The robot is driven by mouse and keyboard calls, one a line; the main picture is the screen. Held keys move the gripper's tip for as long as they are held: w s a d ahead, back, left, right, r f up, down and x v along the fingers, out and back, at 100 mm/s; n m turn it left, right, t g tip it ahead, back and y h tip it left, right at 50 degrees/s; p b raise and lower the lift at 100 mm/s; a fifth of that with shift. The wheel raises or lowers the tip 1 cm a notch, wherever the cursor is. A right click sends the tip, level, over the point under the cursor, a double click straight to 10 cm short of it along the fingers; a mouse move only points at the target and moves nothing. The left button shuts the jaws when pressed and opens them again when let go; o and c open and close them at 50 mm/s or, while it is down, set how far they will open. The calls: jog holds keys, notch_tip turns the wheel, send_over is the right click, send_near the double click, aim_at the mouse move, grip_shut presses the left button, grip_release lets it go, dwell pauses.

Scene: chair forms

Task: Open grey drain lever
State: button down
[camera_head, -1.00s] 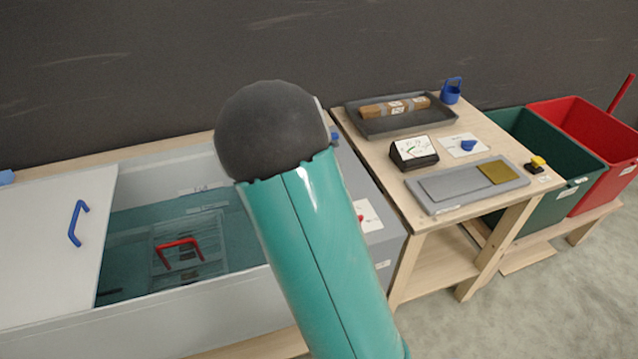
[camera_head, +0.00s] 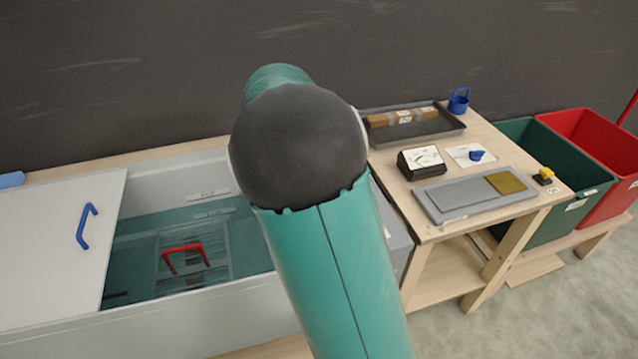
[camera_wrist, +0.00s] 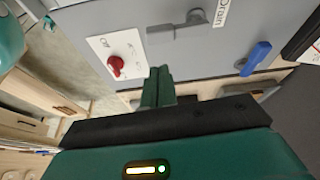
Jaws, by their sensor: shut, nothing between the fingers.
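In the wrist view a grey drain lever (camera_wrist: 177,30) sits on the grey panel, beside a white label reading "Drain". My gripper (camera_wrist: 158,72) points up toward the panel with its green fingers together and empty. Its fingertips appear just below the lever in the picture; I cannot tell how far apart they are in depth. In the head view my arm hides the lever and the gripper.
A red knob (camera_wrist: 116,64) on a white plate lies left of the lever, and a blue handle (camera_wrist: 256,58) lies right. In the head view the tank (camera_head: 200,315) holds water and a red-handled rack (camera_head: 186,256). A wooden table (camera_head: 425,230) with trays stands to the right.

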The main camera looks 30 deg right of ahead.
jog(key=v, duration=0.4)
jog(key=shift+d, duration=0.15)
jog(key=shift+s, duration=0.1)
dwell(0.3)
